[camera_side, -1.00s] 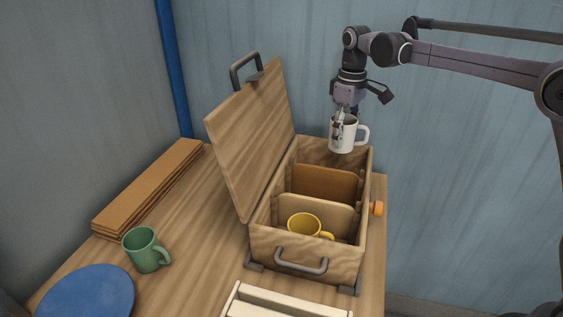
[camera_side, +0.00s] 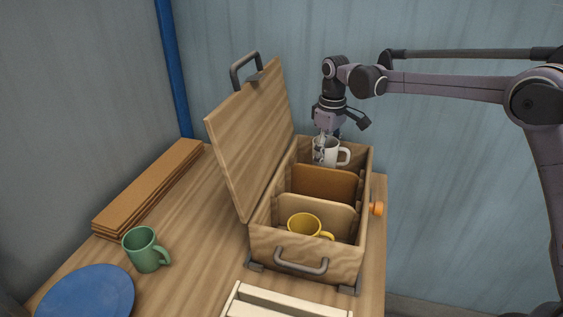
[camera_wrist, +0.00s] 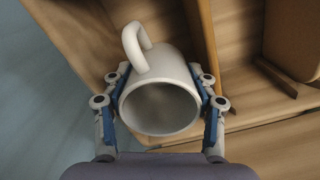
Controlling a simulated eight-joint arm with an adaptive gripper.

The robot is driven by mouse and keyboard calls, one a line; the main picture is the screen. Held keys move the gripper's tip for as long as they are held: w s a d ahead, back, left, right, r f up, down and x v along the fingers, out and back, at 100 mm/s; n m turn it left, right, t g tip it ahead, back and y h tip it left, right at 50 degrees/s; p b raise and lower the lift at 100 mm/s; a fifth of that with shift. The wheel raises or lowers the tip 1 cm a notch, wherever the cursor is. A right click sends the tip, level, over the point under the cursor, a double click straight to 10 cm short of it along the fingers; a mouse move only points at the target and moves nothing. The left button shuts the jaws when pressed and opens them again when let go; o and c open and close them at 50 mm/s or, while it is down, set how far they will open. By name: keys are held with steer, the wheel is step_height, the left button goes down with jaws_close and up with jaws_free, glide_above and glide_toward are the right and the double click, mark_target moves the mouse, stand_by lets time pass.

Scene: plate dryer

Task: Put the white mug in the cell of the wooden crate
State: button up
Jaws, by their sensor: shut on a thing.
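The white mug (camera_side: 329,153) is upright in the back cell of the wooden crate (camera_side: 262,240), its lower part hidden behind the brown divider. My gripper (camera_side: 321,146) is shut on the mug's wall. In the wrist view the mug (camera_wrist: 160,100) sits between the two fingers of my gripper (camera_wrist: 160,98), its handle toward the top of the picture. I cannot tell whether its base touches the crate floor. The crate's lid stands open on the left. A yellow mug (camera_side: 303,226) is in the front cell.
A brown divider (camera_side: 325,184) and a paler divider (camera_side: 316,213) split the crate. A green mug (camera_side: 142,250), blue plate (camera_side: 90,297) and stacked boards (camera_side: 150,187) lie left. A pale slatted rack (camera_side: 285,303) is in front.

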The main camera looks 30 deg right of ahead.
steer(key=shift+f, duration=0.6)
steer(key=o, duration=1.1)
step_height(320, 180, up, 12)
steer(key=s+d+r+m+t, duration=0.1)
steer(key=s+r+t, duration=0.15)
steer(key=s, duration=0.35)
steer(key=s+d+f+m+t, duration=0.1)
steer(key=s+f, duration=0.4)
steer(key=s, duration=0.5)
steer(key=s+d+f+m+t, duration=0.2)
steer(key=s+f, duration=0.3)
steer(key=s, duration=0.5)
steer(key=shift+s+f+m+t, duration=0.3)
steer(key=shift+s+t, duration=0.05)
steer(key=shift+t, duration=0.5)
